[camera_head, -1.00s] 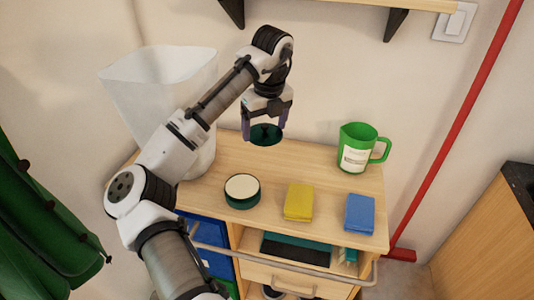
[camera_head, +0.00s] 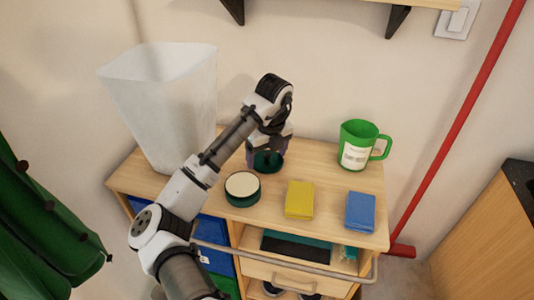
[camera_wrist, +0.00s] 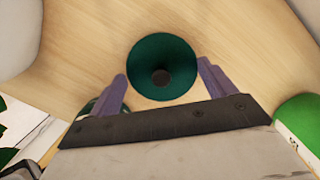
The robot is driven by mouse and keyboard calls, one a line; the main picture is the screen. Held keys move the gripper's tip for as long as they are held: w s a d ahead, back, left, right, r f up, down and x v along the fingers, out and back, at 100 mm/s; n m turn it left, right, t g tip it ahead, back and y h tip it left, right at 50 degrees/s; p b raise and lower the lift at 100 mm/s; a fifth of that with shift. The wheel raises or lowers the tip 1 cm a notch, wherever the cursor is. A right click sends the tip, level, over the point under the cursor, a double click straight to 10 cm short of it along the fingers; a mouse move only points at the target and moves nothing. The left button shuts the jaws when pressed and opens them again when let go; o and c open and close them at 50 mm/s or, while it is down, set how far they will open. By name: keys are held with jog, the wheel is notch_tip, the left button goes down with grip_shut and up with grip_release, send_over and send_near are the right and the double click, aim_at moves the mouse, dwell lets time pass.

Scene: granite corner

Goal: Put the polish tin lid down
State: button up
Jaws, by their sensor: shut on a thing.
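The polish tin lid (camera_head: 267,163) is a dark green disc at the back middle of the wooden cabinet top. My gripper (camera_head: 267,155) points down and is shut on it. In the wrist view the lid (camera_wrist: 162,50) lies between my two purple-grey fingers, with a dark round spot in its middle. It is at or just above the wood; I cannot tell whether it touches. A dark green round tin (camera_head: 242,190) with a cream top stands in front and to the left of the lid.
A yellow block (camera_head: 299,200) and a blue block (camera_head: 360,212) lie along the front of the cabinet top (camera_head: 325,165). A green mug (camera_head: 357,148) stands at the back right. A tall translucent bin (camera_head: 165,105) stands at the left. Wood is clear between lid and mug.

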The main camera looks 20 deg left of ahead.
aim_at(270, 165)
jog(key=o, duration=0.9)
jog(key=shift+f, duration=0.1)
jog(key=shift+c, duration=0.2)
notch_tip(270, 165, up, 12)
jog(key=s+d, duration=0.1)
jog(key=shift+s, duration=0.15)
jog(key=shift+d, duration=0.1)
